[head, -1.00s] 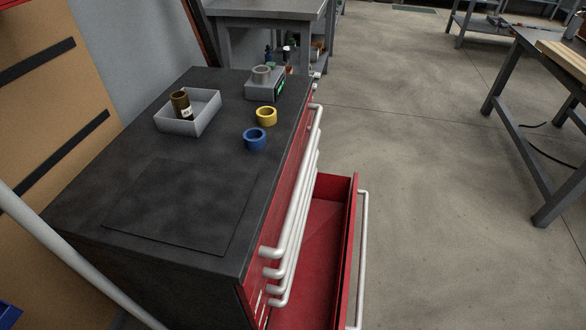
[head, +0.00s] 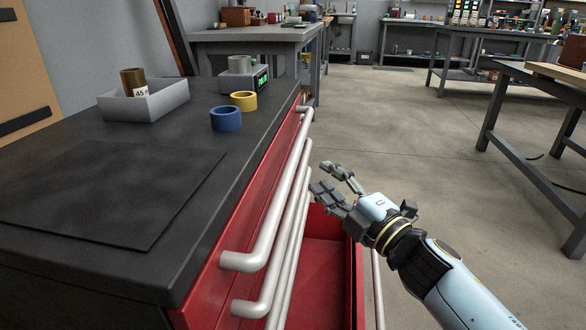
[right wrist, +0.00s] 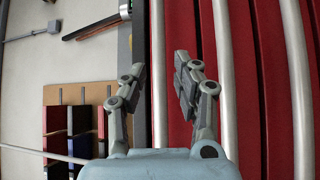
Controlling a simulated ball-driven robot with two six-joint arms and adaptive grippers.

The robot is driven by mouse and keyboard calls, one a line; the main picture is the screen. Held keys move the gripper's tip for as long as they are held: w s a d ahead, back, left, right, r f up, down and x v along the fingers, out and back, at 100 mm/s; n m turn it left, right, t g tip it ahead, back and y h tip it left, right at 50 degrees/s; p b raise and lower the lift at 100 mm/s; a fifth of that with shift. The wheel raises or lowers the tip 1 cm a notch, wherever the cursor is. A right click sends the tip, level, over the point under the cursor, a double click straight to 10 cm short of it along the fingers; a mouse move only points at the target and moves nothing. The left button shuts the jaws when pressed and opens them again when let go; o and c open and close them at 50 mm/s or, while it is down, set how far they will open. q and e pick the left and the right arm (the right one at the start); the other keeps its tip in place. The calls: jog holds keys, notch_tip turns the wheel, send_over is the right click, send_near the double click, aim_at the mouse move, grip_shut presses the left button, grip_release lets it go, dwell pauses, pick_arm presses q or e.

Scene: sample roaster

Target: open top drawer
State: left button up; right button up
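The red drawer cabinet stands at the left in the head view under a dark top. Its top drawer (head: 258,195) looks shut, with a pale bar handle (head: 277,215) along its front. A lower drawer (head: 325,262) is pulled out. My right gripper (head: 328,178) is open and empty, over that open drawer and to the right of the handles. In the right wrist view its spread fingers (right wrist: 162,68) appear either side of a vertical pale bar (right wrist: 158,110); I see no contact. My left gripper is out of view.
On the cabinet top are a grey bin (head: 165,101) holding a brown roll, a blue tape roll (head: 226,120), a yellow roll (head: 243,100) and a scale (head: 232,82). Workbenches stand behind and at the right. The floor (head: 430,150) between is clear.

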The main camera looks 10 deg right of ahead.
aim_at(296, 151)
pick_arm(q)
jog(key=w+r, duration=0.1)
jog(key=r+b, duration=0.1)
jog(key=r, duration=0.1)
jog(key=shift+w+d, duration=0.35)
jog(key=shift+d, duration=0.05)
pick_arm(e)
jog(key=x, duration=1)
jog(key=shift+w+r, duration=0.1)
jog(key=shift+w, duration=0.1)
grip_shut()
